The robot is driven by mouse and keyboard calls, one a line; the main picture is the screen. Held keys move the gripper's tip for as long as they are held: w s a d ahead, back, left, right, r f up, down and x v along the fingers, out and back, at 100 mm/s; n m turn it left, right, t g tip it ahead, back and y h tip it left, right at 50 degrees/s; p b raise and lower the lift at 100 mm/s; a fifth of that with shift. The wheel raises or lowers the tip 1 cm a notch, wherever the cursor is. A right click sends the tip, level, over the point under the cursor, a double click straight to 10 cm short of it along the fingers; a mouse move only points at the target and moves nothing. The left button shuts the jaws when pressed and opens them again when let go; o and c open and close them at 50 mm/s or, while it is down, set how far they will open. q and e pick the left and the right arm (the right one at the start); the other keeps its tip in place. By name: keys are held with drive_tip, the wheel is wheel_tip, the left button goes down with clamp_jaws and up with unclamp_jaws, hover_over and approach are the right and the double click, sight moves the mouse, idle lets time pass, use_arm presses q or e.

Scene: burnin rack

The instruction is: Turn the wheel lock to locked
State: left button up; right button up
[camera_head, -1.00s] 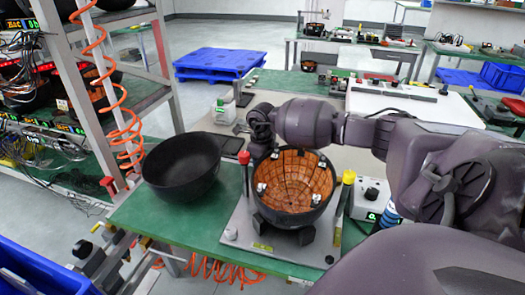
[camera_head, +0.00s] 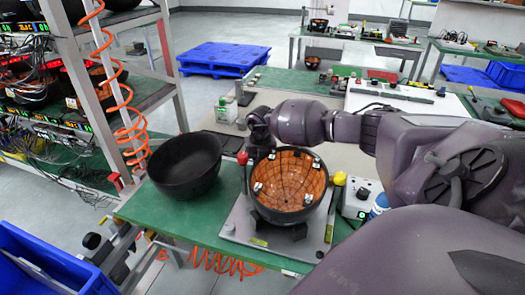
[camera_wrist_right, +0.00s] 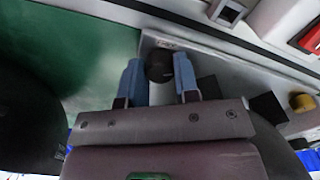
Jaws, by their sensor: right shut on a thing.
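A dark, round knob (camera_wrist_right: 159,67) sits between the two blue fingers of my right gripper (camera_wrist_right: 160,82) in the right wrist view. The fingers are shut on it from both sides. It stands on a grey plate edge; I cannot read its lock position. In the head view, my right gripper (camera_head: 262,149) points down just behind the orange-lined dark bowl (camera_head: 288,186), between the red knob and the bowl's back rim. Its fingertips and the held knob are hidden there. My left gripper is not in view.
The bowl sits on a grey plate (camera_head: 242,222) on the green table (camera_head: 150,208). A red knob (camera_head: 242,158) and a yellow knob (camera_head: 340,178) flank it. An empty black bowl (camera_head: 185,167) stands left. A small meter box (camera_head: 362,198) stands right. A metal rack (camera_head: 72,85) rises at left.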

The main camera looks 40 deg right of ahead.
drive_tip(key=shift+r+m, duration=0.15)
drive_tip(key=shift+m, duration=0.25)
drive_tip(key=shift+m+p, duration=0.5)
drive_tip(key=shift+m, duration=0.6)
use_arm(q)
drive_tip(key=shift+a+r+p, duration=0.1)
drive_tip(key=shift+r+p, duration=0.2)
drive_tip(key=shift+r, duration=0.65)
use_arm(e)
drive_tip(key=shift+f, duration=0.2)
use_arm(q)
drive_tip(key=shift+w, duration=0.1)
use_arm(e)
drive_tip(key=o, duration=0.9)
drive_tip(key=shift+o, duration=0.2)
